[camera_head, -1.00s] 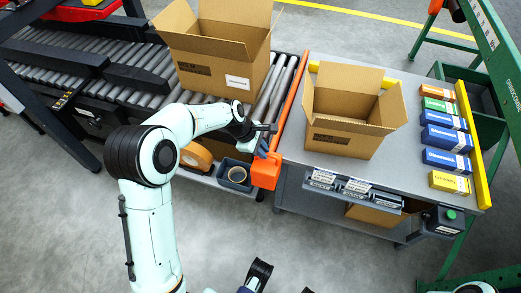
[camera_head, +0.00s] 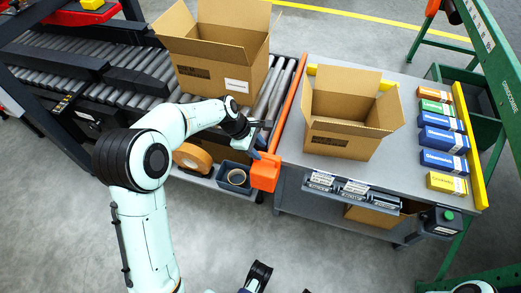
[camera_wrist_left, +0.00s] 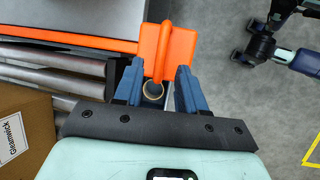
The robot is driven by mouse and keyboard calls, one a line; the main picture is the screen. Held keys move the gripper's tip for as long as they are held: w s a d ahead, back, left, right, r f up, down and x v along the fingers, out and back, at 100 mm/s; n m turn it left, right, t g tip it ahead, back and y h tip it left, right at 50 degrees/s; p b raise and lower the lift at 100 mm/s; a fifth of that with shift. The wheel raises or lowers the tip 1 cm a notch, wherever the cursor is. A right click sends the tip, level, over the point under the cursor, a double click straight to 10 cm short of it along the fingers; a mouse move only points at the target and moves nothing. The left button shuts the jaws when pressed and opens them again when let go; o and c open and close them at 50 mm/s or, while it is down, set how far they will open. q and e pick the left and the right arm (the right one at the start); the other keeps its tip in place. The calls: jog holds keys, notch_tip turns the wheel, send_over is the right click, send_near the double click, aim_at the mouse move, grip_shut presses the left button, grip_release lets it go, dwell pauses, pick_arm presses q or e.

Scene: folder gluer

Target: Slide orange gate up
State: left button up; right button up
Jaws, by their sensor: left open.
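The orange gate (camera_head: 292,102) is a long thin bar along the seam between the roller conveyor and the grey table, with a block-shaped orange handle (camera_head: 265,173) at its near end. My left gripper (camera_head: 262,142) is at the handle's upper side, pointing toward it. In the left wrist view, the two blue fingers of my left gripper (camera_wrist_left: 158,78) are spread apart, with the orange handle (camera_wrist_left: 167,46) just ahead of and partly between the tips. Contact cannot be told. The gate bar (camera_wrist_left: 70,39) runs left from the handle there.
An open carton (camera_head: 222,50) stands on the conveyor (camera_head: 130,55), beside the gate. Another open carton (camera_head: 345,125) and several small boxes (camera_head: 443,140) are on the table (camera_head: 410,85).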

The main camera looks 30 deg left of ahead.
pick_arm(q)
jog(key=p+v, duration=0.2)
jog(key=v, duration=0.8)
jog(key=shift+r, duration=0.3)
pick_arm(e)
jog(key=shift+s+a+r, duration=0.1)
jog(key=shift+s+r, duration=0.2)
jog(key=shift+r, duration=0.25)
jog(key=shift+s+a+r, duration=0.1)
jog(key=shift+s+r, duration=0.2)
jog(key=shift+r, duration=0.2)
pick_arm(q)
jog(key=shift+a, duration=0.15)
